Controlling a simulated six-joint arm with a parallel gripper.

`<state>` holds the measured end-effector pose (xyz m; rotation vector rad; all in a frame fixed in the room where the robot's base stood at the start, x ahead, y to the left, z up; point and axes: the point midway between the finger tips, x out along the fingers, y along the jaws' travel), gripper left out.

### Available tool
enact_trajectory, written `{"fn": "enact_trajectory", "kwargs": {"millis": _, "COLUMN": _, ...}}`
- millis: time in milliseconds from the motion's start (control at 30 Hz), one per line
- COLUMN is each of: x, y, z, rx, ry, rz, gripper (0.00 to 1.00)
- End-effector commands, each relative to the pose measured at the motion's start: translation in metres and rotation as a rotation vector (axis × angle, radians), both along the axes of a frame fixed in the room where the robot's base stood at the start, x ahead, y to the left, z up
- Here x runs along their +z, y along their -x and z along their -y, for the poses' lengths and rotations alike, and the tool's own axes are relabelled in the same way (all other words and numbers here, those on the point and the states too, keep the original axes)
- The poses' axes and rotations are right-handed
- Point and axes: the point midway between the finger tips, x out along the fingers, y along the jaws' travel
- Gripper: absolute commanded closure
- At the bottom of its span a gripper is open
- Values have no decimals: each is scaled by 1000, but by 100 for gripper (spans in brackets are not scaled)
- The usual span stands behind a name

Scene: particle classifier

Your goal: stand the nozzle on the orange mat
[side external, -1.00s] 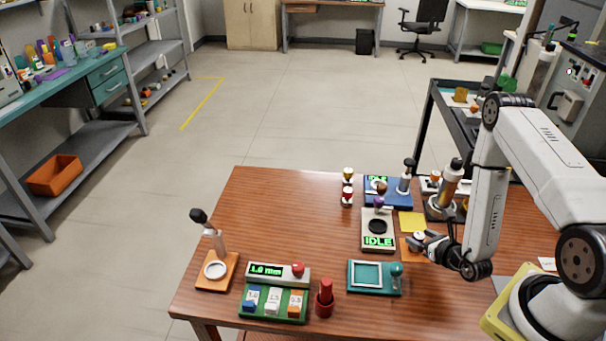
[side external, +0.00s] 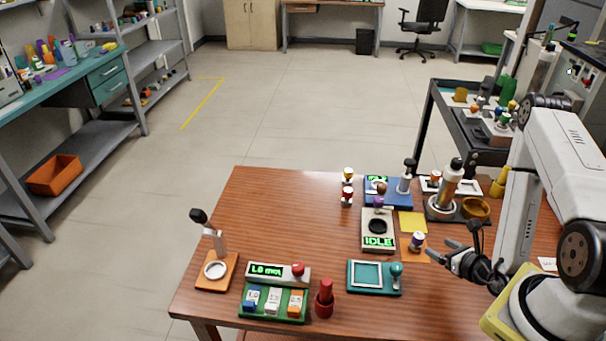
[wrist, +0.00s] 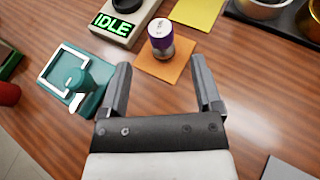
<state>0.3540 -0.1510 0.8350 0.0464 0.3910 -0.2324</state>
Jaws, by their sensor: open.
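The nozzle (side external: 417,240), a small piece with a white top, a purple band and a metallic lower part, stands upright on the orange mat (side external: 409,257). In the wrist view the nozzle (wrist: 160,38) is on the orange mat (wrist: 166,68), toward the mat's upper left part. My gripper (side external: 450,249) is to the right of the mat, apart from the nozzle. In the wrist view my gripper (wrist: 162,85) has its two fingers wide apart with nothing between them, and the nozzle is beyond the fingertips.
A grey device reading IDLE (side external: 378,242) stands left of the mat. A yellow mat (side external: 412,223) lies just behind. A teal tray with a knob (side external: 374,290) sits in front left. A cylinder device (side external: 450,190) and a brass bowl (side external: 476,208) stand behind right.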

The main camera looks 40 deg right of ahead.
Motion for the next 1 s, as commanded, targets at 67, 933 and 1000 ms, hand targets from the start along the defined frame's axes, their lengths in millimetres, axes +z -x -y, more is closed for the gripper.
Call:
{"fn": "enact_trajectory", "kwargs": {"millis": 67, "x": 0, "y": 1, "z": 0, "rx": 0, "ry": 0, "rz": 0, "gripper": 18}}
{"fn": "enact_trajectory", "kwargs": {"millis": 933, "x": 30, "y": -33, "z": -39, "rx": 293, "ry": -42, "rz": 55, "gripper": 18}}
{"fn": "enact_trajectory", "kwargs": {"millis": 1000, "x": 41, "y": -42, "z": -56, "rx": 409, "ry": -51, "rz": 68, "gripper": 18}}
